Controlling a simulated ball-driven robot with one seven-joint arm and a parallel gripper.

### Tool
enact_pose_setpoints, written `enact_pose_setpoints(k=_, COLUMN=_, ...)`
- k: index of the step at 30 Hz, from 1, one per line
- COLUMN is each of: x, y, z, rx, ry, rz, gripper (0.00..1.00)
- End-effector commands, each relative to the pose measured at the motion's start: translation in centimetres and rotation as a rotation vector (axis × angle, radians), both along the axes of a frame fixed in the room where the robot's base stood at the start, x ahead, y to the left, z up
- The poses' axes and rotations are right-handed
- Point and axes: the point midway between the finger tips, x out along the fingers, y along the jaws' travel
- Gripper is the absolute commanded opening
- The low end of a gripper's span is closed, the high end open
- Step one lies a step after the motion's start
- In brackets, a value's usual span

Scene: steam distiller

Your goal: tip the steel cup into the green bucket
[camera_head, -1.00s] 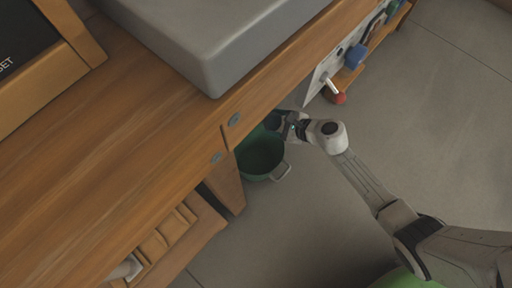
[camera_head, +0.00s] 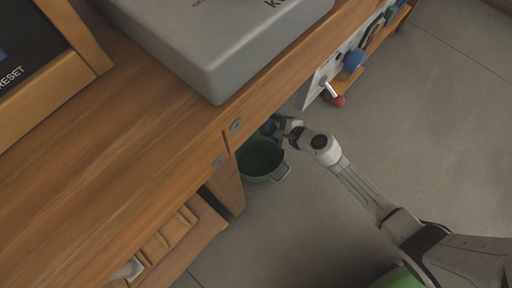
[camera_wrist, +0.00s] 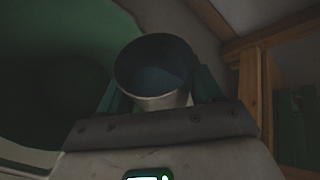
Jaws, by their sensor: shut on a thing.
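The green bucket (camera_head: 262,158) stands on the floor beside the wooden bench, partly under its edge, with its handle to the right. My gripper (camera_head: 274,128) is at the bucket's upper rim in the head view. In the wrist view my gripper (camera_wrist: 155,100) is shut on the steel cup (camera_wrist: 155,68), with a finger on each side. The cup's open mouth shows, with a bluish, dark inside; I cannot tell whether it holds liquid. The dark green inside of the bucket (camera_wrist: 60,75) fills the left of the wrist view, next to the cup.
The wooden bench (camera_head: 110,150) carries a large grey box (camera_head: 215,55) and overhangs the bucket. The floor at right is clear.

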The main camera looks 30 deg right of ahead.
Motion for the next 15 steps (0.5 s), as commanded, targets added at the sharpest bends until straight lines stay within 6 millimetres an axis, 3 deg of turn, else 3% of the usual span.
enact_pose_setpoints(k=15, x=-0.02, y=0.04, z=0.27, rx=-0.068, ry=-0.022, rz=0.001, gripper=0.29)
